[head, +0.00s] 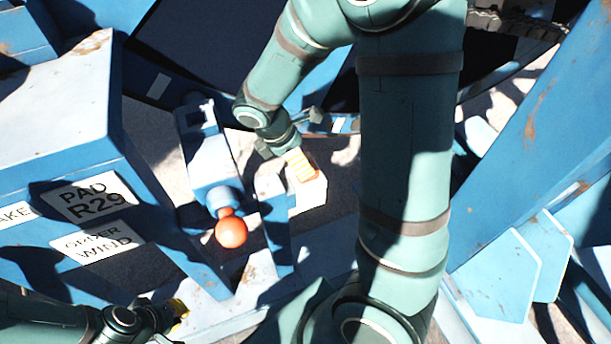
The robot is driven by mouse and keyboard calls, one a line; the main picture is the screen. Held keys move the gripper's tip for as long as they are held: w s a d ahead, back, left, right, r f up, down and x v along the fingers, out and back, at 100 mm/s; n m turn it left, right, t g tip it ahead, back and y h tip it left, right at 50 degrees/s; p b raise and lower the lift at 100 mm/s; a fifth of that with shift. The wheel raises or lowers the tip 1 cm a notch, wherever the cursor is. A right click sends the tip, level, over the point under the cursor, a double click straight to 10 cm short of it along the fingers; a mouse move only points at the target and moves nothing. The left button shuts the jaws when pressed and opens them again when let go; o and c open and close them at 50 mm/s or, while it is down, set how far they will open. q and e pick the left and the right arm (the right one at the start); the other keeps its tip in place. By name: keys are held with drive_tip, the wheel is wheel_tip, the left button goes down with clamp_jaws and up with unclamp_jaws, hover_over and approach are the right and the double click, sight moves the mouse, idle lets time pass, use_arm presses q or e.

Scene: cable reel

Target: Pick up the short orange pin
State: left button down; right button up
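An orange pin (231,233) with a round knob sticks out of a blue cylindrical collar (223,199) on a blue bracket. Its shaft is mostly hidden in the collar. My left gripper (176,314) is at the bottom left, below and left of the knob and apart from it in the picture. It is small, dark and partly shaded, so its opening is unclear.
A blue beam (540,130) slants along the right. My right arm crosses the middle and hides what lies behind it. Strong shadows cover the ground.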

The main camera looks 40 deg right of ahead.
drive_tip(key=b+x, duration=0.2)
drive_tip(key=x, duration=0.3)
drive_tip(key=shift+w+d+f, duration=0.1)
drive_tip(key=shift+d+f, duration=0.05)
drive_tip(key=shift+f, duration=0.2)
drive_tip(key=c, duration=1.4)
wheel_tip(320, 180, up, 10)
drive_tip(key=p, duration=0.3)
drive_tip(key=shift+r, duration=0.1)
drive_tip(key=shift+r+p, duration=0.1)
drive_tip(key=shift+p, duration=0.25)
drive_tip(key=shift+r+p, duration=0.65)
